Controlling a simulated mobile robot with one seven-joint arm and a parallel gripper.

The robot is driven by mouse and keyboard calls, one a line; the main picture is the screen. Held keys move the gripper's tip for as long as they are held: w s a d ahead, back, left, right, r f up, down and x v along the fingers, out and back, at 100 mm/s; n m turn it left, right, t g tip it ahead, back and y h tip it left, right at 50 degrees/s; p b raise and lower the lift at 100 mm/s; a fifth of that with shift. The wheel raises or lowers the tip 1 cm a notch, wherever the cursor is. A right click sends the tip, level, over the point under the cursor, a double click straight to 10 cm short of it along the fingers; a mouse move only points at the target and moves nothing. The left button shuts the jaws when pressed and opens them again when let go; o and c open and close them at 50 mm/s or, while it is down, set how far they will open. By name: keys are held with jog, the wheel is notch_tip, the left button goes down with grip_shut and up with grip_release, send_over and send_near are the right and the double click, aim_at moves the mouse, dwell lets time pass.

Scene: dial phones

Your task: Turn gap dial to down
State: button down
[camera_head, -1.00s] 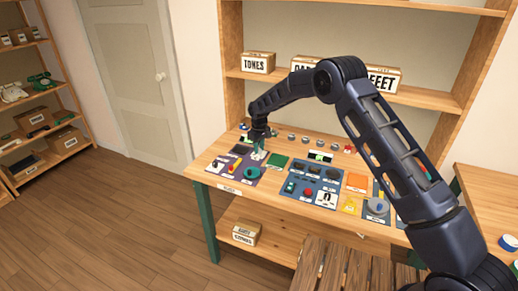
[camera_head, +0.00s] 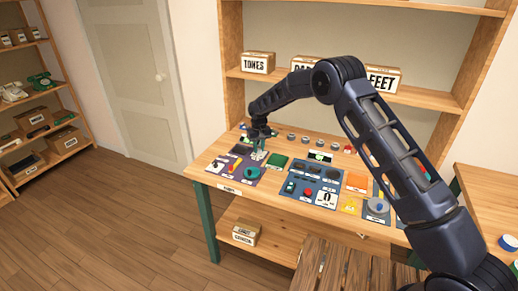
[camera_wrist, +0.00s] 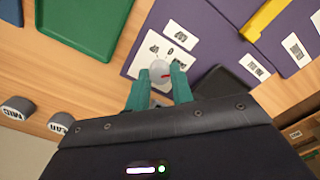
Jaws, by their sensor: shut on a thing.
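A small pale grey dial with a red pointer mark (camera_wrist: 159,70) sits on a white label card (camera_wrist: 178,42) on a purple panel in the wrist view. The red mark points toward the right of that picture. The card's lettering is too small to read, so I cannot confirm it is the gap dial. My gripper (camera_wrist: 160,84) has its two green fingers closed around the dial, one on each side. In the head view my gripper (camera_head: 259,152) is low over the left part of the table, and the dial is mostly hidden there.
The purple panel (camera_head: 235,179) also carries a teal round part (camera_head: 251,172) and a yellow bar (camera_wrist: 262,20). A green tray (camera_wrist: 85,25) and grey knobs (camera_wrist: 61,122) are nearby. A blue panel (camera_head: 312,178) with several controls lies to the right.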

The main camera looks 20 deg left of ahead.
aim_at(259, 150)
jog(key=c, duration=1.2)
grip_release()
jog(key=shift+r, duration=0.1)
notch_tip(259, 150, up, 11)
jog(key=shift+f, duration=0.2)
